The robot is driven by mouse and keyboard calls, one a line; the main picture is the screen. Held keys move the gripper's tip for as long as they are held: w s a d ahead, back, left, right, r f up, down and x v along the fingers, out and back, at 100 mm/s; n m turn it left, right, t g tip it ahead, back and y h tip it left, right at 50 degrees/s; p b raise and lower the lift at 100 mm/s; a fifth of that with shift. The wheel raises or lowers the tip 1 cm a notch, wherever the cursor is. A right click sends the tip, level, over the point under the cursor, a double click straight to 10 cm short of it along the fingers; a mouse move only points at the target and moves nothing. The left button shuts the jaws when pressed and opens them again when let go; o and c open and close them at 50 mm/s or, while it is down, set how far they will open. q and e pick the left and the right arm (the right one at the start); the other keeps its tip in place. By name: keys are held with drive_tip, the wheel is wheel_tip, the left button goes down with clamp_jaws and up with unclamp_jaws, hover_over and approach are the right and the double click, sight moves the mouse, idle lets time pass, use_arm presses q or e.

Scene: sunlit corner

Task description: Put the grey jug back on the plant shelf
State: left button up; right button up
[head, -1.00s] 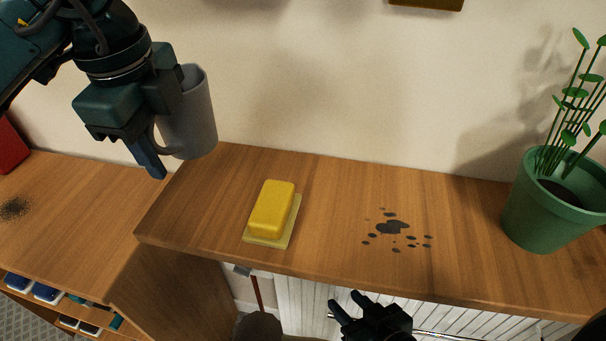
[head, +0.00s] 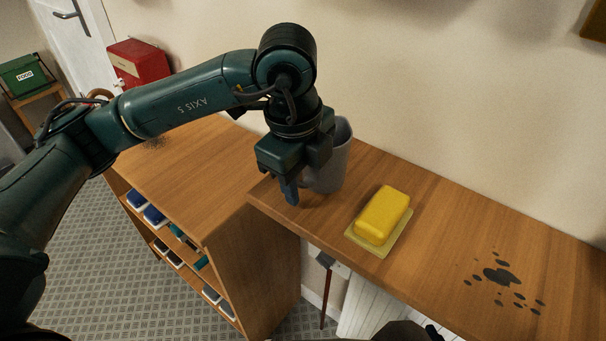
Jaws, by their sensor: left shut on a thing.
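The grey jug (head: 338,165) is over the left end of the wooden plant shelf (head: 465,205), roughly upright. My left gripper (head: 298,184) is shut on the grey jug at its left side, where the handle is, and hides part of it. The jug's base is at or just above the shelf top; I cannot tell if it touches. Only a small dark tip of my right gripper (head: 432,332) shows at the bottom edge, and its jaws are hidden.
A yellow block on a pale dish (head: 383,215) stands just right of the jug. Dark spots (head: 498,276) mark the shelf further right. A lower wooden bookcase (head: 190,190) adjoins on the left, with a red box (head: 138,62) behind. Bare shelf lies between block and spots.

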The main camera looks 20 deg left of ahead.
use_arm(q)
drive_tip(key=o, duration=0.9)
drive_tip(key=shift+f, duration=0.2)
drive_tip(key=o, duration=0.5)
drive_tip(key=shift+r, duration=0.1)
drive_tip(key=r, duration=0.4)
drive_tip(key=s+r, duration=0.1)
drive_tip(key=r, duration=0.7)
drive_tip(key=shift+s+a+r+p, duration=0.1)
drive_tip(key=shift+s+a+p, duration=0.2)
drive_tip(key=shift+p, duration=0.1)
